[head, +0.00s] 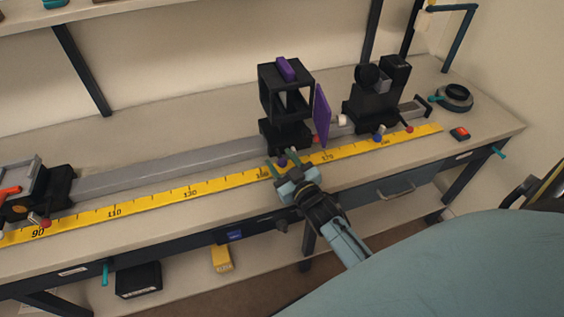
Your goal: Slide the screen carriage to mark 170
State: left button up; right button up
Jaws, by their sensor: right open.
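A black open-frame carriage (285,137) with a purple tab on top stands on the grey rail, between the 160 and 170 labels of the yellow scale (212,186). A purple plate (321,114) stands upright at its right side; I cannot tell whether it is attached. A small dark purple knob (283,161) shows at the carriage's front foot. My right gripper (284,166) is open at the front of this carriage, its fingertips on either side of the knob; contact is unclear. My left gripper is out of view.
Another black carriage (371,112) with a blue knob stands farther right on the rail (170,169). A black carriage (50,188) with an orange part is at the far left.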

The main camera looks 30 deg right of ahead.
jog(key=shift+c, duration=0.5)
grip_shut()
jog(key=d, duration=0.3)
jog(key=s+d, duration=0.1)
jog(key=d, duration=0.2)
jog(key=s+d+p, duration=0.1)
jog(key=d, duration=0.2)
jog(key=shift+s+d+f, duration=0.1)
jog(key=shift+s+d, duration=0.05)
jog(key=shift+d, duration=0.2)
jog(key=shift+o, duration=0.5)
grip_release()
jog(key=shift+s, duration=0.1)
